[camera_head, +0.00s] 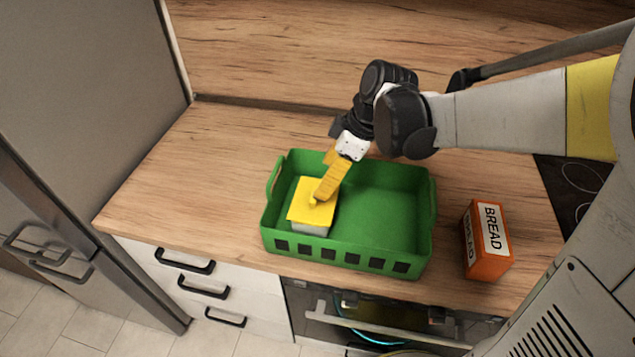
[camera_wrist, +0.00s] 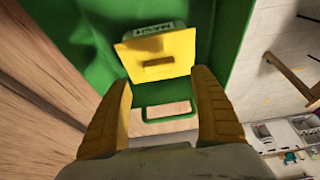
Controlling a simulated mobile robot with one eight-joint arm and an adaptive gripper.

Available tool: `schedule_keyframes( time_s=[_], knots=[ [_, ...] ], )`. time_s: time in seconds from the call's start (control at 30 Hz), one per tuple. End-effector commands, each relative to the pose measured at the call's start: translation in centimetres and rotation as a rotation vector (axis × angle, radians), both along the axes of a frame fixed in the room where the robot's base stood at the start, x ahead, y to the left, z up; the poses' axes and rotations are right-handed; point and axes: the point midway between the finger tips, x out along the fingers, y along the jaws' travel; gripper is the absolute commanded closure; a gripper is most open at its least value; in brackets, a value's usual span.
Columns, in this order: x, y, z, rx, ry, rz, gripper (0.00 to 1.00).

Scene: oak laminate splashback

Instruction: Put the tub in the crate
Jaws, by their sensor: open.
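The tub (camera_head: 311,207) has a yellow lid and a pale grey body. It sits inside the green crate (camera_head: 385,251), in its left part, and looks upright. In the wrist view the tub's yellow lid (camera_wrist: 158,55) shows ahead of the fingertips, with the green crate (camera_wrist: 222,50) around it. My gripper (camera_head: 320,196) has yellow fingers and reaches down into the crate over the tub. In the wrist view my gripper (camera_wrist: 160,85) has its two fingers spread wide, with nothing between them. Contact between a finger and the tub cannot be told.
An orange bread box (camera_head: 487,240) stands on the wooden counter (camera_head: 190,175) right of the crate. A dark hob (camera_head: 575,185) lies at the far right. A tall grey fridge (camera_head: 90,90) stands at the left. The counter left of the crate is clear.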

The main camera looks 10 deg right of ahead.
Motion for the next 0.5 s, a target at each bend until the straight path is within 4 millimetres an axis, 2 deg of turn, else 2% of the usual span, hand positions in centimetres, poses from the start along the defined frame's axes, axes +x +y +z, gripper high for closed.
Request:
schedule_keyframes(
  time_s=[0.03, 0.13, 0.37, 0.5],
  knots=[
    [-0.2, -0.5, 1.4, 0.0, 0.0, -0.002, 0.27],
    [-0.4, -1.1, 3.0, 0.0, 0.0, -0.002, 0.27],
    [-1.1, -1.9, 4.8, -0.003, 0.0, -0.025, 0.27],
    [-3.0, -2.5, 5.9, -0.024, -0.004, -0.174, 0.27]
  ],
)
